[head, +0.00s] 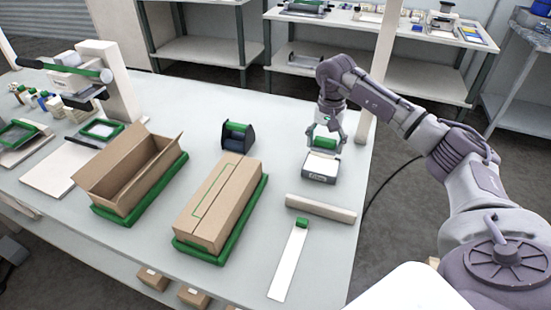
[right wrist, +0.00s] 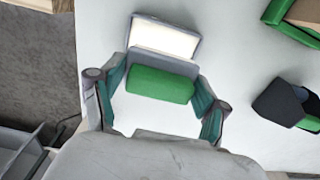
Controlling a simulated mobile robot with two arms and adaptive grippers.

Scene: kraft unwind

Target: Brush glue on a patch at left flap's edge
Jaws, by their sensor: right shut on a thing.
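My right gripper (head: 326,134) is shut on a green brush handle (head: 326,143) at the far right of the table. It is upright over a grey tray with a pale filling (head: 320,168), which I take as the glue tray. In the right wrist view the green handle (right wrist: 160,84) lies between the two fingers, with the pale tray (right wrist: 165,40) beyond it. Whether the bristles touch the filling is hidden. A closed cardboard box (head: 232,205) sits in a green cradle (head: 262,190). A thin green outline (head: 213,200) marks a patch along its left flap's edge. My left gripper is out of view.
An open cardboard box (head: 148,150) stands in another green cradle at left. A dark tape dispenser (head: 237,137) stands behind the closed box. A beige bar (head: 321,209) and a white strip with a green end (head: 289,262) lie in front of the tray.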

